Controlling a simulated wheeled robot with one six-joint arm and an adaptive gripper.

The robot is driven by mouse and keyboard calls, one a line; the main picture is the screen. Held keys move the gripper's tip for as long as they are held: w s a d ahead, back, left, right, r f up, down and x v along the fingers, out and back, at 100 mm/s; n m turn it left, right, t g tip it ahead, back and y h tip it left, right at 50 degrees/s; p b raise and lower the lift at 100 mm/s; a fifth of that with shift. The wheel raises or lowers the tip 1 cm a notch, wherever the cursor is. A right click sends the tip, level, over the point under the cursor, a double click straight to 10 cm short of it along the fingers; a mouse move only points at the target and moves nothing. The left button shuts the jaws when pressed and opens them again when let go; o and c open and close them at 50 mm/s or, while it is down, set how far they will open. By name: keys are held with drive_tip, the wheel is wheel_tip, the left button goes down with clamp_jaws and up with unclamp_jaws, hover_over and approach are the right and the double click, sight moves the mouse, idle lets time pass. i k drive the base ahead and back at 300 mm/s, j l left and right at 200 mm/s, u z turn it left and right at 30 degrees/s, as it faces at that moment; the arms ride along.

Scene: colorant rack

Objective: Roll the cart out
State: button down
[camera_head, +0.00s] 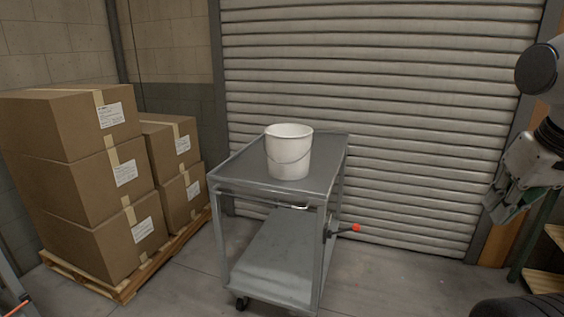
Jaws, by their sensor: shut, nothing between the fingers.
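A grey metal cart (237,178) with two shelves and dark casters stands in front of the roller door. A white bucket (289,158) with a wire handle sits upright on its top shelf. The lower shelf (275,262) is empty where I see it. A small lever with a red-orange tip (355,228) sticks out from the cart's right side. My gripper (494,212) hangs at the far right edge of the view, well apart from the cart. It is shut and holds nothing.
Stacked cardboard boxes (75,170) stand on a wooden pallet (125,291) left of the cart. The closed roller door (400,110) is behind the cart. Wooden shelving (543,281) is at the right edge. Bare floor (400,280) lies right of the cart.

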sight(286, 266)
drive_tip(key=i+j+u, duration=0.3)
drive_tip(key=i+u, duration=0.3)
drive_tip(key=i, duration=0.2)
